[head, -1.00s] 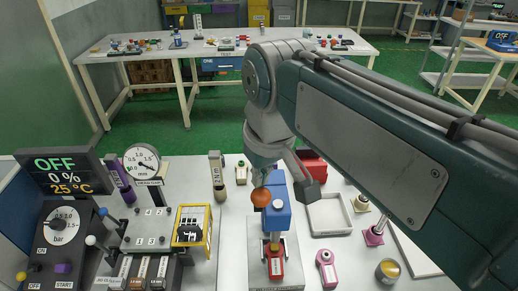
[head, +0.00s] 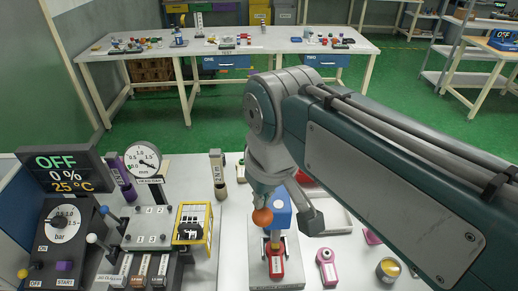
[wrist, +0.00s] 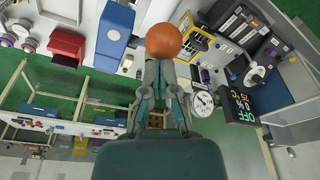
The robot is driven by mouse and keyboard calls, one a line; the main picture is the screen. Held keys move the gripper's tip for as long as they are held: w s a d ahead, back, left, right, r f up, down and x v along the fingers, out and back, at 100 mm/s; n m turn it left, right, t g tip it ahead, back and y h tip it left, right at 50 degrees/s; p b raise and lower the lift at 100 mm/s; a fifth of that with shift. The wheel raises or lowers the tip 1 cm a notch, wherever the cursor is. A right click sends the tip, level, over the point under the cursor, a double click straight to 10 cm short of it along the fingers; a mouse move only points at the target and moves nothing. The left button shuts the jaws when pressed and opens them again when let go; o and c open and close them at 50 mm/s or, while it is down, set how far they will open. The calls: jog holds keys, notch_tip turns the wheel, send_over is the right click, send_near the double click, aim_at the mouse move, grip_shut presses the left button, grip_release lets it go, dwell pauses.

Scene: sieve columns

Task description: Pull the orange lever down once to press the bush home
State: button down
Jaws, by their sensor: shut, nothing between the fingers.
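The orange ball knob of the lever (head: 262,218) sits at the left front of the blue press head (head: 281,207). The press stands on a light grey base plate, with a red block (head: 276,262) under its ram. The bush cannot be made out clearly. My gripper (head: 262,192) points down just above the knob, with its fingers shut and empty. In the wrist view the shut fingertips (wrist: 160,64) are right at the orange knob (wrist: 163,41), in contact or nearly so. My wrist hides part of the press head.
A yellow-framed fixture (head: 192,224) and a dial gauge (head: 142,160) stand to the left. A pink-red tool (head: 328,267) and a round tin (head: 388,270) lie to the right. A white tray (head: 338,222) is partly hidden behind my arm.

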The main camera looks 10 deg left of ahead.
aim_at(263, 224)
jog(key=shift+s+d+f, duration=0.1)
jog(key=shift+s+f, duration=0.15)
jog(key=shift+s, duration=0.15)
jog(key=shift+s+d+f, duration=0.25)
jog(key=shift+s+f, duration=0.6)
jog(key=shift+f, duration=0.2)
jog(key=shift+s+d+f, duration=0.2)
jog(key=shift+s+f, duration=0.6)
jog(key=shift+f, duration=0.2)
